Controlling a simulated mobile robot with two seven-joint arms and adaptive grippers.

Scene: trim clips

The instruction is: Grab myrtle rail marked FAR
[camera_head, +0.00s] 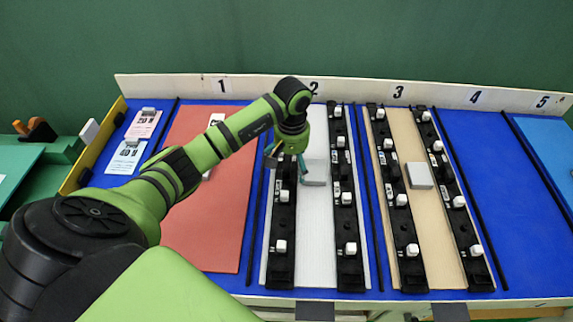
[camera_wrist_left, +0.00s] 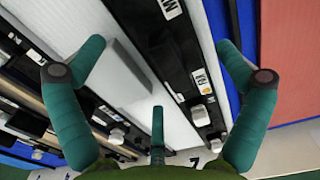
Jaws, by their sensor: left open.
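Black rails with white knobs lie in pairs in bays 2 and 3. No rail looks clearly myrtle. The left rail of bay 2 (camera_head: 281,225) crosses the left wrist view (camera_wrist_left: 150,30) between the fingers. Its white labels are turned and small; I cannot read FAR for certain. The right rail of bay 2 (camera_head: 347,215) and the bay 3 rails (camera_head: 400,195) (camera_head: 456,195) stand farther right. My left gripper (camera_head: 287,163) is open above the left rail of bay 2, with teal fingers spread in the left wrist view (camera_wrist_left: 158,70). It holds nothing. My right gripper is not visible.
A grey block sits on bay 2's white panel (camera_head: 315,240), beside the gripper; another grey block (camera_head: 419,176) is in bay 3. A red panel (camera_head: 225,230) lies left. Two cards (camera_head: 143,124) (camera_head: 126,156) lie at the far left. Bay 4 (camera_head: 480,150) is bare blue.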

